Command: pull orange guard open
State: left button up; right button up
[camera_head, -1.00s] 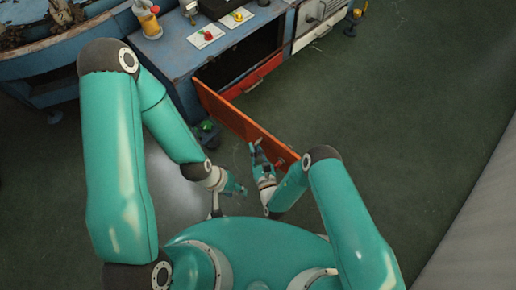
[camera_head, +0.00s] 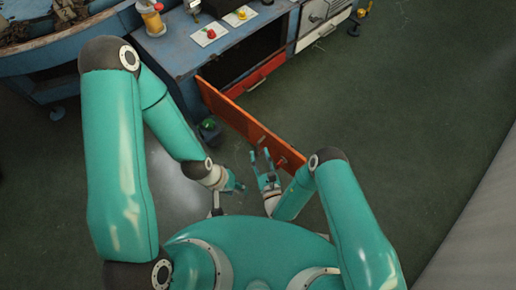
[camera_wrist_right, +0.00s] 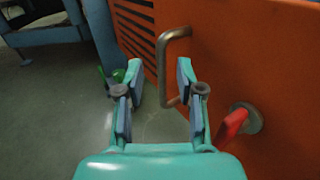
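The orange guard (camera_head: 232,115) stands swung out from the blue bench, leaving a dark opening behind it. It fills the right of the right wrist view (camera_wrist_right: 255,55). Its grey bar handle (camera_wrist_right: 174,62) is just past my right fingertips, and its lower end shows in the gap between them; I cannot tell if they touch. My right gripper (camera_wrist_right: 160,82) is open and empty, beside the guard's outer part in the head view (camera_head: 262,158). My left gripper (camera_head: 238,186) hangs apart from the guard, low and left of my right one; its fingers are too small to judge.
The blue bench (camera_head: 170,50) carries a yellow-orange beacon (camera_head: 152,20), a red button (camera_head: 210,34) and a yellow button (camera_head: 241,15). A dark item with a green top (camera_head: 209,126) is by the bench's front corner. Floor to the right is clear.

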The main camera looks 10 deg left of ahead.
jog(key=v, duration=0.3)
jog(key=shift+s+d, duration=0.2)
jog(key=shift+s, duration=0.2)
